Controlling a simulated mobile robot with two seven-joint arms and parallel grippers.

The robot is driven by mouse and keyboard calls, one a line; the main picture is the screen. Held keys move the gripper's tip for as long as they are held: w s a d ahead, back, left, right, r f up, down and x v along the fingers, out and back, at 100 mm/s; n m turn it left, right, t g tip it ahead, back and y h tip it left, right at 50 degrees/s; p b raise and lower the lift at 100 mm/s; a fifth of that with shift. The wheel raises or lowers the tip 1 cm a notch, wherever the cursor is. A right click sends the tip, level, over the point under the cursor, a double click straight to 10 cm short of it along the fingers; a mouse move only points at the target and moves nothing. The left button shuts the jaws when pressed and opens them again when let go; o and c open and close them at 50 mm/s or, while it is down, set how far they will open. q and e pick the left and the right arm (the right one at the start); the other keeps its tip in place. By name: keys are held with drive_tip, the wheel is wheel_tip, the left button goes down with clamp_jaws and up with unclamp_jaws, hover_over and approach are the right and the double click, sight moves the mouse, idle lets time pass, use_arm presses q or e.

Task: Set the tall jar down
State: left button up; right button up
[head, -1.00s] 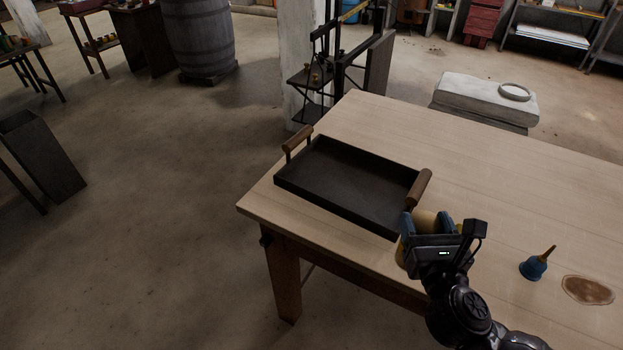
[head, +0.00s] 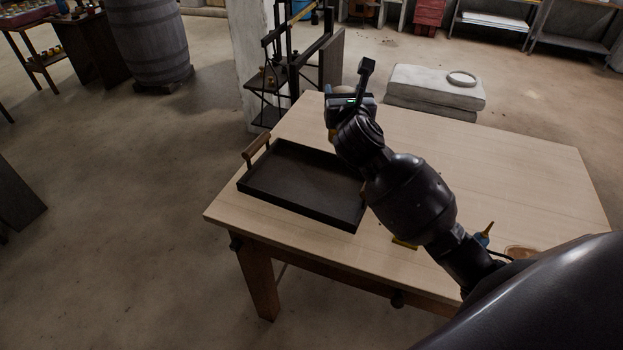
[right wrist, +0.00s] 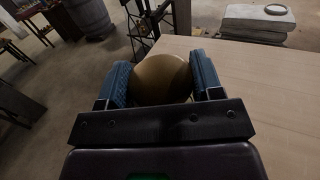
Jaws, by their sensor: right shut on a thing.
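My right gripper (head: 350,104) is beyond the far right side of the dark tray, over the far part of the table. It is shut on the tall jar (right wrist: 162,78), which shows as a rounded tan body between two blue finger pads in the right wrist view. In the head view only a sliver of the jar (head: 331,134) shows below the gripper. The jar's base is hidden, so I cannot tell whether it touches the table. My left gripper is not in view.
The wooden table (head: 530,185) is bare at the right.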

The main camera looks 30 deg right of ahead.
drive_tip(key=shift+w+d+r, duration=0.3)
drive_tip(key=shift+d+r, duration=0.25)
drive_tip(key=shift+r, duration=0.1)
drive_tip(key=shift+d+f, duration=0.1)
drive_tip(key=shift+d, duration=0.1)
wheel_tip(320, 180, down, 9)
drive_tip(key=shift+w+r+b, duration=0.1)
drive_tip(key=shift+b, duration=1.05)
wheel_tip(320, 180, down, 4)
drive_tip(key=shift+f+b, duration=0.2)
drive_tip(key=shift+b, duration=0.45)
drive_tip(key=shift+f, duration=0.45)
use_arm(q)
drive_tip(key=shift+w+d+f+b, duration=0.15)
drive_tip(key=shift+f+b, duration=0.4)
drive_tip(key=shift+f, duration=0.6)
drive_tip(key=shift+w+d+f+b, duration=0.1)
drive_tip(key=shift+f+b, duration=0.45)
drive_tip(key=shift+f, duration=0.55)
use_arm(e)
drive_tip(key=shift+f, duration=2.95)
